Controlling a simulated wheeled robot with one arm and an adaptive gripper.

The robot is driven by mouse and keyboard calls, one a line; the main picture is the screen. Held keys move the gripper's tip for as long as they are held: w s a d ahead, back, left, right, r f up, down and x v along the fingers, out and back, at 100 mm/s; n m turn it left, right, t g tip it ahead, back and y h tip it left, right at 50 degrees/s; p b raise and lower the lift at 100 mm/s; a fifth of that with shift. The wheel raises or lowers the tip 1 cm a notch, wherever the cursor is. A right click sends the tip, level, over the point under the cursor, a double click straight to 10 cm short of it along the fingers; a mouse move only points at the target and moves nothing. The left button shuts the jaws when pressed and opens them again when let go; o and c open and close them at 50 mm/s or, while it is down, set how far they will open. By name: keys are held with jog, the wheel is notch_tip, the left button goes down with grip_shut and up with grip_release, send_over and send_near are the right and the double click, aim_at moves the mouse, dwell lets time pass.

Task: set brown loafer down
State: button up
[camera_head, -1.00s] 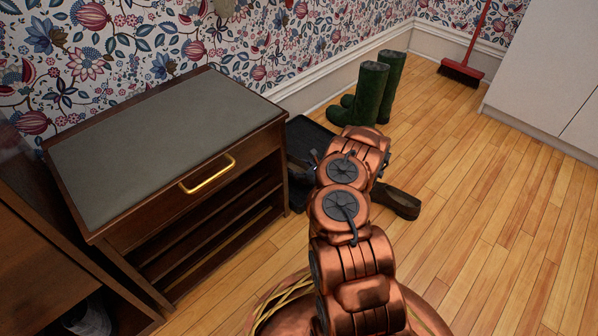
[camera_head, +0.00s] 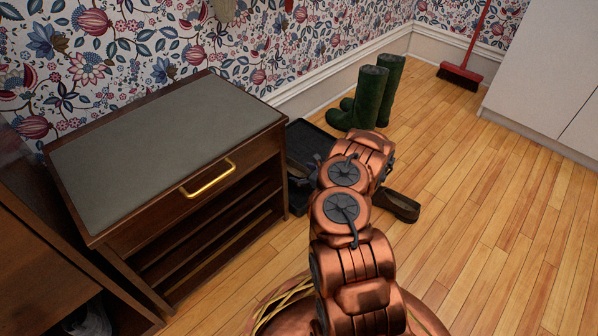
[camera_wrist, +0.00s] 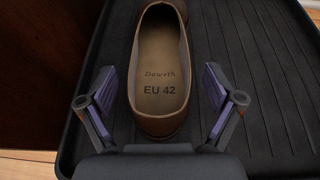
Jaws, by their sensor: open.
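A brown loafer (camera_wrist: 160,128) lies on the black ribbed tray (camera_wrist: 270,110) in the wrist view, its heel toward me and its insole marked "EU 42". My gripper (camera_wrist: 158,80) is open, one finger on each side of the loafer's heel, with a visible gap on both sides. The toe runs out of the top of that view. The tray (camera_head: 312,138) shows partly there, beside the cabinet. Another brown shoe (camera_head: 402,207) shows on the floor right of my arm, partly covered by it.
A dark wooden cabinet (camera_head: 170,140) with a grey top and brass handle stands left of the tray. Green boots (camera_head: 370,97) stand behind, near the wall. A red broom (camera_head: 460,75) leans farther back. The wooden floor at right is clear.

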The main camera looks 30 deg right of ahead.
jog(key=shift+p+v, duration=2)
jog(key=shift+v, duration=3.2)
